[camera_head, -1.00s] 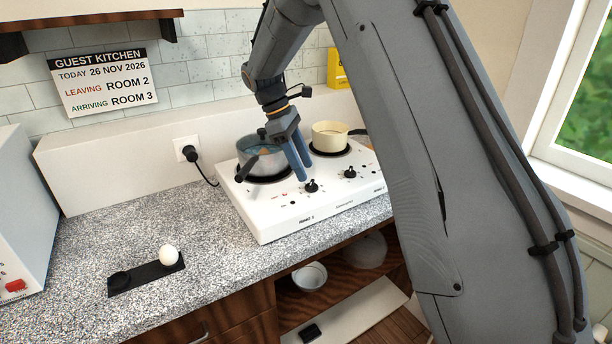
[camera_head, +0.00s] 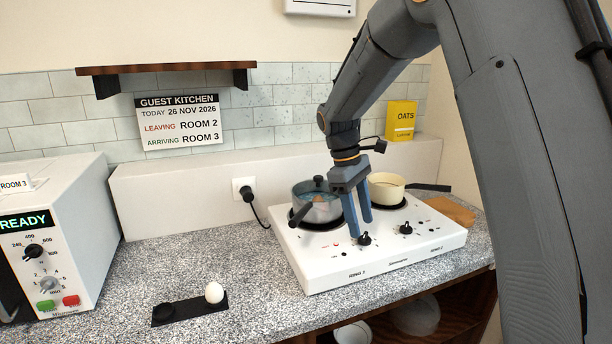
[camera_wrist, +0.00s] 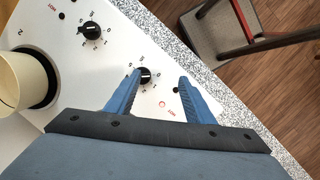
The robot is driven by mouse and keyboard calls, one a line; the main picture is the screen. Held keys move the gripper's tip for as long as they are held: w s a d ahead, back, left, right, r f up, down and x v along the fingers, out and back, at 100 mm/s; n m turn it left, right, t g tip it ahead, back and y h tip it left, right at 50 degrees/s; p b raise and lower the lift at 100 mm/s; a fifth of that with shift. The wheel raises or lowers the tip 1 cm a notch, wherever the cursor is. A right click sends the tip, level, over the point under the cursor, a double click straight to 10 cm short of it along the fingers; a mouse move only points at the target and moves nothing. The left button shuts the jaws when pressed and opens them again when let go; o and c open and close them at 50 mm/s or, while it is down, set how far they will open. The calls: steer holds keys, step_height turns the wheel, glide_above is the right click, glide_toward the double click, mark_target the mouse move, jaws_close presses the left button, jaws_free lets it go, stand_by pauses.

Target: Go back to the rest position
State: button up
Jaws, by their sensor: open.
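My gripper (camera_head: 362,228) is open and empty, pointing down over the front of the white two-ring hob (camera_head: 440,240). Its blue fingers appear on either side of a black control knob (camera_wrist: 146,75) in the wrist view; I cannot tell how far above it they are. A grey pot (camera_head: 312,205) with a dark lid knob or handle stands on the left ring, just behind the fingers. A cream pan (camera_head: 386,187) with a dark handle stands on the right ring; it also shows at the left of the wrist view (camera_wrist: 22,85).
A microwave (camera_head: 70,225) stands at left. A yellow oats box (camera_head: 401,120) stands at back right. Bowls (camera_head: 352,333) sit below.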

steer(key=s+d+f+m+t+y, duration=0.1)
steer(key=s+f+m, duration=0.3)
steer(key=s, duration=0.7)
steer(key=s+d+f+m+t+y, duration=0.1)
steer(key=s+f+m, duration=0.3)
steer(key=s, duration=0.8)
steer(key=shift+d+m+t+y, duration=0.3)
steer(key=shift+m+t+y, duration=0.1)
steer(key=shift+m, duration=0.8)
steer(key=shift+f, duration=0.1)
